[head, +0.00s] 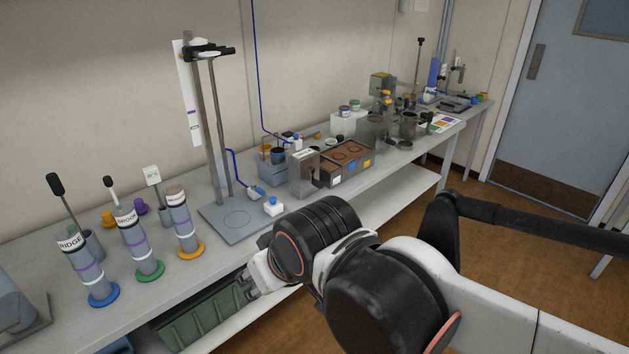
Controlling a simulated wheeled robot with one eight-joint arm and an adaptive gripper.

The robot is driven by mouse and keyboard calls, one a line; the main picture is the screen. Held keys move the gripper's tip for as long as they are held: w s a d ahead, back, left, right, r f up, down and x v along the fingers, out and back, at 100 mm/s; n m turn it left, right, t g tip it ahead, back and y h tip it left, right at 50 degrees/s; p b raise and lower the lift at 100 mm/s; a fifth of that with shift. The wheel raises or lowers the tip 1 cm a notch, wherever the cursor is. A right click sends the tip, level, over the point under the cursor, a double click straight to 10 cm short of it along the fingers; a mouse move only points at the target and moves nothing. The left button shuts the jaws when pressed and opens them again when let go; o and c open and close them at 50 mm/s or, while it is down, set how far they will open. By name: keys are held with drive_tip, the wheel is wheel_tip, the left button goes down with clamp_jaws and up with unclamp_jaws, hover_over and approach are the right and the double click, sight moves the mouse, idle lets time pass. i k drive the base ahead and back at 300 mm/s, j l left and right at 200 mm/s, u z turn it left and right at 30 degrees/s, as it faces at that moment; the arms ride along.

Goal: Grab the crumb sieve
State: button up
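I cannot pick out the crumb sieve for certain in the head view. Round, dark-rimmed vessels (408,125) stand among the gear on the far half of the bench, too small to tell whether one is a sieve. My gripper (249,289) is low at the bench's front edge, left of my black and white arm. The arm hides much of it, and I cannot make out whether its fingers are apart. No held object is visible.
The grey bench (140,290) runs along the wall. On it are labelled cylinders (133,246) with coloured bases, a tall stand (222,130), and a tray of brown soil (347,158). A green bin (205,318) sits below. Open floor lies right.

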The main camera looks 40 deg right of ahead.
sight(278, 156)
drive_tip(key=l+u, duration=0.15)
drive_tip(key=u, duration=0.6)
drive_tip(key=l+u, duration=0.2)
drive_tip(key=l, duration=0.25)
drive_tip(key=l+u, duration=0.2)
drive_tip(key=l, duration=0.3)
drive_tip(key=k+l+u, duration=0.2)
drive_tip(key=l, duration=0.25)
drive_tip(key=l+u, duration=0.2)
drive_tip(key=l, duration=0.25)
drive_tip(key=k+l+u, duration=0.2)
drive_tip(key=l, duration=0.25)
drive_tip(key=k+l, duration=0.1)
drive_tip(key=l, duration=0.25)
drive_tip(key=k+l, duration=0.1)
drive_tip(key=l, duration=0.3)
drive_tip(key=k+l, duration=0.15)
drive_tip(key=l, duration=0.2)
drive_tip(key=k+l, duration=0.1)
drive_tip(key=l, duration=0.3)
drive_tip(key=k+l, duration=0.1)
drive_tip(key=l, duration=0.25)
drive_tip(key=i+j, duration=0.15)
drive_tip(key=j, duration=0.15)
drive_tip(key=i+j, duration=0.1)
drive_tip(key=j, duration=0.25)
